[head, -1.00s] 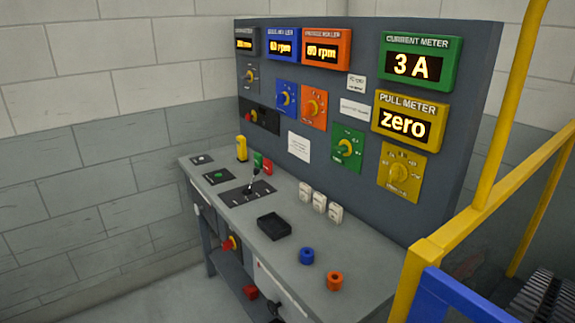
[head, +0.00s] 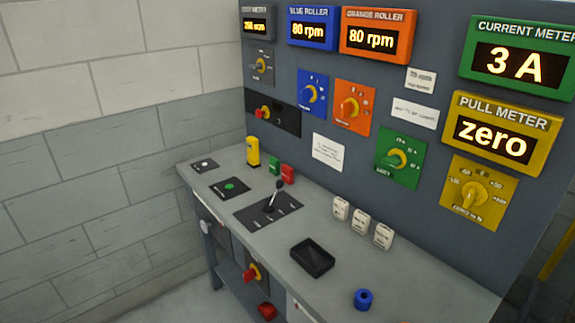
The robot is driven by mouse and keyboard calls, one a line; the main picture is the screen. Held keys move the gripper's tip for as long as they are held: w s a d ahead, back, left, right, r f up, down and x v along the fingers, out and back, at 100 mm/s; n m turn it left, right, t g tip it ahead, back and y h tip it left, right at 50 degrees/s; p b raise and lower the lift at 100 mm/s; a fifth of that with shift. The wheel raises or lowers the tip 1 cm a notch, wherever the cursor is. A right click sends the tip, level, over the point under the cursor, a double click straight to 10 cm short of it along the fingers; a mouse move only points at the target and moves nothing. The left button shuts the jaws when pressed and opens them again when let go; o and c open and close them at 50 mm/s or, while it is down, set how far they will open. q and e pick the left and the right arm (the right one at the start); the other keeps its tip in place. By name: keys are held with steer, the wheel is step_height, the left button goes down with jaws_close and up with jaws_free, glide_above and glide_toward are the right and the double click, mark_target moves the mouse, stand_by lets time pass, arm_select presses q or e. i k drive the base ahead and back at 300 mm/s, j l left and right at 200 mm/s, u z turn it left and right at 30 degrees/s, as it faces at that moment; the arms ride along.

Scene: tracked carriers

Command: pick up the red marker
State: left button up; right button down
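A small red upright block (head: 288,174), likely the red marker, stands on the grey desk top (head: 345,262) near the back panel. A similar green block (head: 274,165) stands just left of it, and a taller yellow block (head: 253,152) stands further left. The red block is small in view, so its finer shape cannot be told. Neither of my grippers is in view.
A lever (head: 275,194) rises from a dark plate in front of the red block. A black tray (head: 312,257), several white blocks (head: 360,221) and a blue ring (head: 363,299) are further right. The panel (head: 378,98) with meters and knobs stands behind.

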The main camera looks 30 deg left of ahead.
mark_target(288, 171)
steer(key=i+j, duration=0.1)
steer(key=j, duration=0.25)
steer(key=i+j, duration=0.15)
steer(key=j, duration=0.25)
steer(key=i+j, duration=0.1)
steer(key=j, duration=0.25)
steer(key=i+j, duration=0.1)
steer(key=j, duration=0.3)
steer(key=i+j, duration=0.15)
steer(key=j, duration=0.2)
steer(key=z, duration=0.05)
